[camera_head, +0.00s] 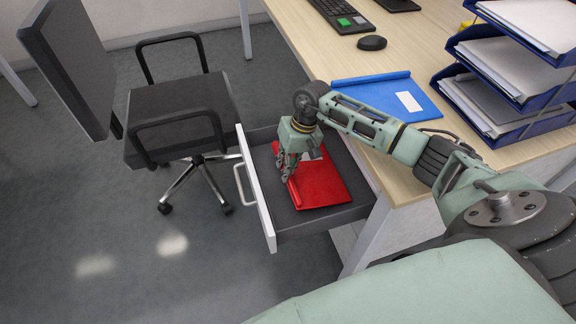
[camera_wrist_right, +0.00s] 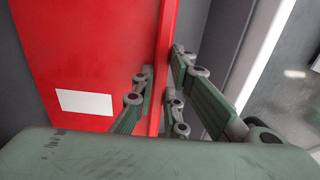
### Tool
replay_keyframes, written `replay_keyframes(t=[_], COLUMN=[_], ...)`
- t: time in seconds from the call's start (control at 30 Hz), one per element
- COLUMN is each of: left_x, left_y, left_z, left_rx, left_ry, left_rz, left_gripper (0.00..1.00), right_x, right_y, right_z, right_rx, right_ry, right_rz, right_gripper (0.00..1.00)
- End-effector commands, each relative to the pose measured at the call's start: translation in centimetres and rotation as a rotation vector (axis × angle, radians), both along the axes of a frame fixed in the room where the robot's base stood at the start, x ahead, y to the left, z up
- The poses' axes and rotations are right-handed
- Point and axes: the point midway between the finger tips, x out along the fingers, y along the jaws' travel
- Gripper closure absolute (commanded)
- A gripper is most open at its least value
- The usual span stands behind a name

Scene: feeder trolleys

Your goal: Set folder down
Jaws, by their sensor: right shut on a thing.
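A red folder (camera_head: 322,187) with a white label lies in the open desk drawer (camera_head: 345,214) in the head view. My right gripper (camera_head: 286,178) reaches down into the drawer and is shut on the folder's left edge. In the right wrist view the red folder (camera_wrist_right: 90,60) fills the left side, and the fingers of my right gripper (camera_wrist_right: 160,105) are on both sides of its raised spine edge. Whether the folder rests fully on the drawer bottom is hard to tell. My left gripper is not in view.
A blue folder (camera_head: 385,93) lies on the desk (camera_head: 300,50) near its edge. A blue letter tray stack (camera_head: 510,70) stands to the right, with a mouse (camera_head: 372,42) and keyboard (camera_head: 341,14) behind. A black chair (camera_head: 180,108) stands left of the drawer.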

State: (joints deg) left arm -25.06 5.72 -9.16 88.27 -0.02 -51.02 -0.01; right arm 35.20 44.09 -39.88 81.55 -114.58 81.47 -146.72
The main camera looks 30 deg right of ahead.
Motion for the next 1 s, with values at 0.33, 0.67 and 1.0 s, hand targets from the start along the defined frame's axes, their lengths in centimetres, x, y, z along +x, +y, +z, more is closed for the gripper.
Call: replay_keyframes(t=[0.33, 0.67, 1.0], left_x=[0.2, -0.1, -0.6], left_y=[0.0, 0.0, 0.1], left_z=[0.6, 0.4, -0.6], left_rx=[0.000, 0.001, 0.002], left_ry=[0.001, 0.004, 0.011], left_rz=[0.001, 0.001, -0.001], left_gripper=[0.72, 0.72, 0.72], right_x=[0.0, 0.0, 0.1], right_y=[0.0, 0.0, -0.6], right_z=[-0.1, -0.1, 2.1], right_rx=[0.000, 0.000, -0.003], right_ry=[0.000, 0.000, -0.005], right_rz=[0.000, 0.000, -0.001], right_gripper=[0.80, 0.69, 0.69])
